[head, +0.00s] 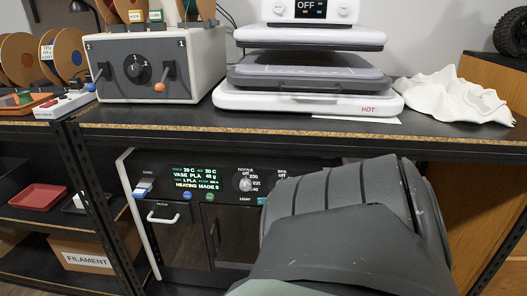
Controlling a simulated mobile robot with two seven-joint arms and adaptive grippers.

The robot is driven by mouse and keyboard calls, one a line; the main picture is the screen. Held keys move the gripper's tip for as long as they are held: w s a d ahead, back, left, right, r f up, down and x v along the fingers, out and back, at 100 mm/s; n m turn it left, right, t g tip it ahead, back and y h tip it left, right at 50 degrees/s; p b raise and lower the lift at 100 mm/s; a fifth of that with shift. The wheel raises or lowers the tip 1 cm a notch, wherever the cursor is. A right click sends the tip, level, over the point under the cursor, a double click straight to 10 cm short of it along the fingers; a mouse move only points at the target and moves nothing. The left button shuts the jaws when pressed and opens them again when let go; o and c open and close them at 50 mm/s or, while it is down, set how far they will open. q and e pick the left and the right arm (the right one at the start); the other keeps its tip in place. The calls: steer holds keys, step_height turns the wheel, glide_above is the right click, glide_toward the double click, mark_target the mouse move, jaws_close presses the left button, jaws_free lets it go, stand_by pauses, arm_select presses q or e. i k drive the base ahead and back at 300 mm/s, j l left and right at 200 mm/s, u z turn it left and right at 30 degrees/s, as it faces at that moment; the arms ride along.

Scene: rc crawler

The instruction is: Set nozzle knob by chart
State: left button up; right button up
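The nozzle knob (245,184) is a small round knob on the dark front panel of the printer (181,243) under the bench top. Marks around it include 200 and 220; its exact pointer setting is too small to read. A second dial to the right, under a small "OFF" label, is mostly hidden by my arm. I cannot make out a chart with certainty. Neither gripper shows; a large grey link of my arm fills the lower right.
On the bench top (190,116) stand a grey box with a dial and levers (150,68), a heat press marked HOT (300,100) and a white cloth (455,95). Filament spools (64,55), a red tray (38,197) and a FILAMENT carton (88,258) are at the left.

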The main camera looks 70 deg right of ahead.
mark_target(245, 184)
steer(key=z, duration=1.95)
